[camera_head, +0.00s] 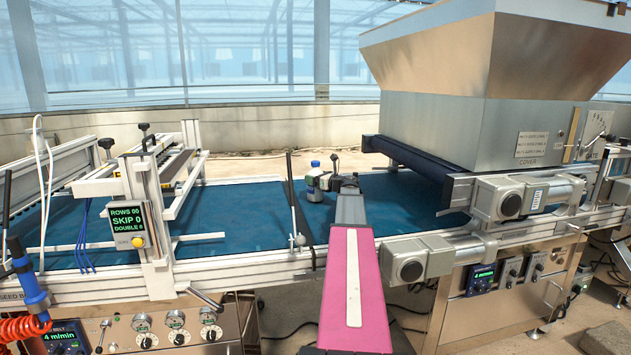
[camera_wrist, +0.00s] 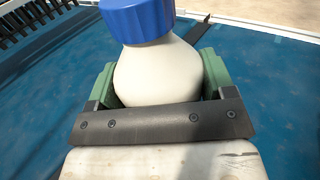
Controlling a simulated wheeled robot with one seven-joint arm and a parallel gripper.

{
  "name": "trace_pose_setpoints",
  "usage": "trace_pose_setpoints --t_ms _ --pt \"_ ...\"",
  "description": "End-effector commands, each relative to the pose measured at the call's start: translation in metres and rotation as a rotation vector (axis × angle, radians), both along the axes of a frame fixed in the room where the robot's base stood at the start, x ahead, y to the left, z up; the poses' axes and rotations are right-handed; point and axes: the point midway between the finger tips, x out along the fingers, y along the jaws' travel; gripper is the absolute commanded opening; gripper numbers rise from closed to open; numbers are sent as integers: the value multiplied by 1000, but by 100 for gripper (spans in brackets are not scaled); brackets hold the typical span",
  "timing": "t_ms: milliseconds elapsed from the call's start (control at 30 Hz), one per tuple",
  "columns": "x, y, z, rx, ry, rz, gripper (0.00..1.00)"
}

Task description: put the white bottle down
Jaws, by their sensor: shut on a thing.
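The white bottle (camera_wrist: 155,75) has a blue cap (camera_wrist: 137,18) and fills the middle of the wrist view. It stands between the green finger pads of my gripper (camera_wrist: 158,85), which touch it on both sides. In the head view the bottle (camera_head: 314,180) is small and looks upright over the blue belt (camera_head: 240,213). My gripper (camera_head: 325,183) reaches it from the near side at the end of my pink arm. The bottle's base is hidden, so I cannot tell whether it touches the belt.
A seeding head with a display (camera_head: 129,222) stands over the belt to the left. A large metal hopper (camera_head: 480,90) stands to the right, above a dark roller (camera_head: 410,158). A thin upright lever (camera_head: 293,200) is just left of the bottle. The belt between them is mostly clear.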

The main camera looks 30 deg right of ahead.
Motion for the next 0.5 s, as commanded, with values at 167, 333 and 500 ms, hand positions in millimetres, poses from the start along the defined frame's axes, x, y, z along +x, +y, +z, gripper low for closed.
trace_pose_setpoints --t_ms 167,333,500 --pt "0 0 -7 2 -1 0 34" --pt "0 0 -7 2 -1 0 34" --pt "0 0 -9 0 -1 0 99"
